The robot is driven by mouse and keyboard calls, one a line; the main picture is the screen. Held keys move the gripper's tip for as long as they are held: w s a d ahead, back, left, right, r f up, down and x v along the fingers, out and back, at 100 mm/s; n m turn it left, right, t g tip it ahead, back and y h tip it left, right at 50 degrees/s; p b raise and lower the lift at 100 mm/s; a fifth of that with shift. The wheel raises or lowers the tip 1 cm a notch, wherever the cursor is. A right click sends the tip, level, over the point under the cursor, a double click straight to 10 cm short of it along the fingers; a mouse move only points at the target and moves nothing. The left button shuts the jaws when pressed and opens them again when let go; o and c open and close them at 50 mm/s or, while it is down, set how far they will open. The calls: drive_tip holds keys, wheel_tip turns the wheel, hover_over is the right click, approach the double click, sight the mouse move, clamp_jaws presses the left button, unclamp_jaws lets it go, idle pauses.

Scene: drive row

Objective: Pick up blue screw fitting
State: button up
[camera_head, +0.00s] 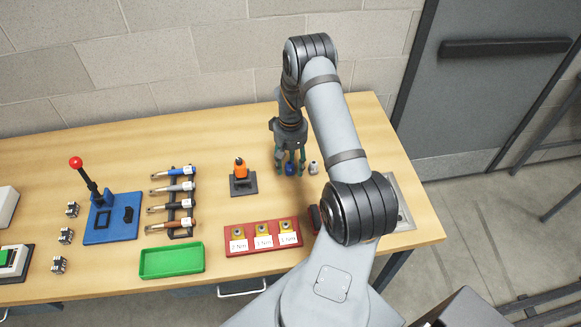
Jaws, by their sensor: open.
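The blue screw fitting (290,169) is a small blue piece standing on the wooden table, right of the orange tool. My gripper (290,164) points down at it from above, with its fingers around or just beside the fitting. The fingers are open. The fingertips partly cover the fitting, and I cannot tell whether they touch it.
A small grey fitting (313,168) stands close on the right. An orange tool on a dark base (243,185) is on the left. A red block with labels (263,253) and a green tray (171,276) lie nearer the front. My arm hides part of the table's right side.

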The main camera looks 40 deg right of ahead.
drive_tip(key=shift+a+f, duration=0.15)
drive_tip(key=shift+f, duration=0.15)
drive_tip(key=shift+c, duration=0.7)
drive_tip(key=c, duration=1)
